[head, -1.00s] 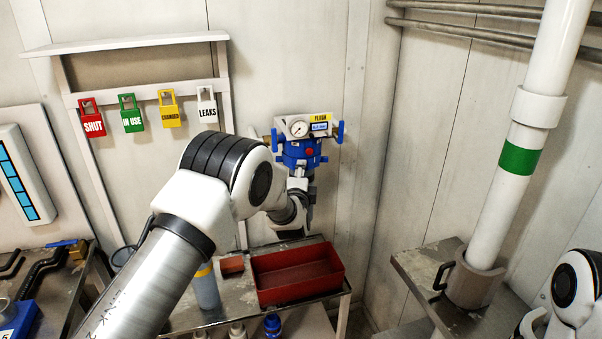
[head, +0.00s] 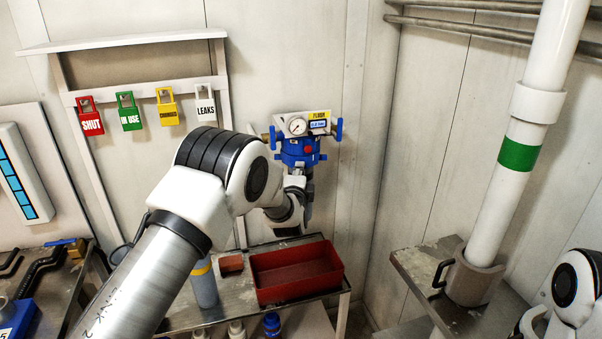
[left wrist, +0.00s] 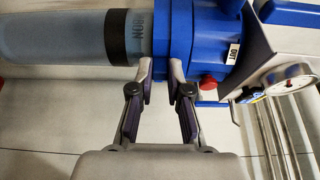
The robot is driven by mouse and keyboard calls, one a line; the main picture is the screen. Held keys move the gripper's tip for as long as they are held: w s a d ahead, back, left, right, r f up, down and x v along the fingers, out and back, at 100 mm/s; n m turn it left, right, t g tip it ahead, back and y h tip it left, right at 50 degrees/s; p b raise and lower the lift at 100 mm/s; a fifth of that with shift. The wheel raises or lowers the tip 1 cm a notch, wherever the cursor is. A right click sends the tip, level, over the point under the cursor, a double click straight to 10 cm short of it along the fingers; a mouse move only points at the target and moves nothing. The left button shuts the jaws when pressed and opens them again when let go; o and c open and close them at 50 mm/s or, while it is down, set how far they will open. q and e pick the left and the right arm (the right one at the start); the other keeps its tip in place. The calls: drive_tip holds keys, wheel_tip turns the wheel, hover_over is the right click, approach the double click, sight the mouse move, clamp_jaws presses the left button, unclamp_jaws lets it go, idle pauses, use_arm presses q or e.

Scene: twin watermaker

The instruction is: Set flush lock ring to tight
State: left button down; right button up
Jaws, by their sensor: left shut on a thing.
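The flush unit (head: 303,124) is on the back wall in the head view, with a round gauge, a yellow FLUSH label and blue handles. Its blue lock ring (left wrist: 182,30) fills the upper middle of the left wrist view, beside a grey-blue cylinder (left wrist: 50,38) with a black band. A red knob (left wrist: 208,82) and a small white tag sit on the blue head. My left gripper (left wrist: 163,70) is shut on the ring's lower edge, one fingertip on each side. In the head view it is mostly hidden by my wrist. My right gripper is out of view.
A red tray (head: 297,272) and a grey bottle (head: 204,285) stand on the bench below the unit. Coloured tags, including a red SHUT tag (head: 90,117), hang at left. A white pipe (head: 498,190) with a green band rises at right.

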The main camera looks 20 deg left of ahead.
use_arm(q)
drive_tip(key=shift+a, duration=0.25)
drive_tip(key=a+b, duration=0.1)
drive_tip(key=a, duration=0.1)
drive_tip(key=shift+s+a+b, duration=0.2)
drive_tip(key=shift+a+b, duration=0.1)
drive_tip(key=shift+b, duration=0.1)
drive_tip(key=c, duration=1.1)
unclamp_jaws()
drive_tip(key=shift+a, duration=0.4)
drive_tip(key=shift+s+d, duration=0.1)
drive_tip(key=shift+d, duration=0.2)
approach(289, 164)
drive_tip(key=s, duration=0.5)
drive_tip(key=shift+s+d+f, duration=0.15)
drive_tip(key=shift+d+f, duration=0.05)
drive_tip(key=shift+d, duration=0.15)
